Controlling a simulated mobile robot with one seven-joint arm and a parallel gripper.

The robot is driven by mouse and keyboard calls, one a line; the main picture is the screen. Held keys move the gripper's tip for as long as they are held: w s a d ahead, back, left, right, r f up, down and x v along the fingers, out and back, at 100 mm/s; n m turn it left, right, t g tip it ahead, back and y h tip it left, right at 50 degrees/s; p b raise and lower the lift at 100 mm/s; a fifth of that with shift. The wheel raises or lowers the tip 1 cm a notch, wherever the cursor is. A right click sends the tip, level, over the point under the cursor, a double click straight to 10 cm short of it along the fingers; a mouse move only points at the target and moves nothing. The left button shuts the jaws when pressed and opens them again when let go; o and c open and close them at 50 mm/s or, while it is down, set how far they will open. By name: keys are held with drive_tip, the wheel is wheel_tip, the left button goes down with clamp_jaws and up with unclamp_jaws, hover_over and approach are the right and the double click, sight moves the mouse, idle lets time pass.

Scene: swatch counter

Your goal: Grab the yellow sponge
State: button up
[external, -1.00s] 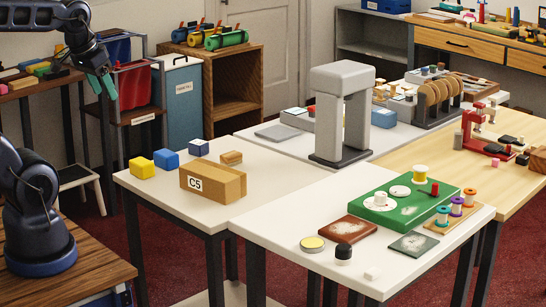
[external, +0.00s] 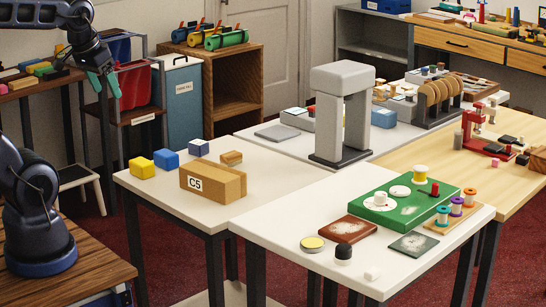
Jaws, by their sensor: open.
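A yellow block (external: 142,167), which looks like the sponge, sits near the left corner of the white table, left of a blue block (external: 166,159). It is fully visible. My gripper (external: 105,93), with teal fingers, hangs in the air at the upper left of the picture. It is open and empty, pointing down, above and left of the yellow block in the picture and clear of it.
A dark blue block (external: 199,148), a small wooden block (external: 231,158) and a cardboard box marked C5 (external: 213,182) share the white table (external: 165,198). A grey arch (external: 342,115) stands behind. The table's front left part is clear.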

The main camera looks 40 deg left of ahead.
drive_tip(key=w+a+f+n+g, duration=0.1)
drive_tip(key=w+a+n, duration=0.35)
drive_tip(key=w, duration=0.65)
drive_tip(key=n+g+h, duration=0.1)
drive_tip(key=n+g, duration=0.2)
drive_tip(key=n, duration=1)
hover_over(141, 161)
drive_tip(key=f, duration=2.6)
drive_tip(key=shift+a+f, duration=0.6)
drive_tip(key=shift+f, duration=0.25)
drive_tip(key=f, duration=0.3)
drive_tip(key=d+f, duration=0.1)
drive_tip(key=f, duration=0.6)
drive_tip(key=shift+d+f, duration=0.15)
drive_tip(key=shift+f, duration=0.05)
drive_tip(key=c, duration=1)
drive_tip(key=shift+r, duration=0.1)
drive_tip(key=shift+c, duration=0.2)
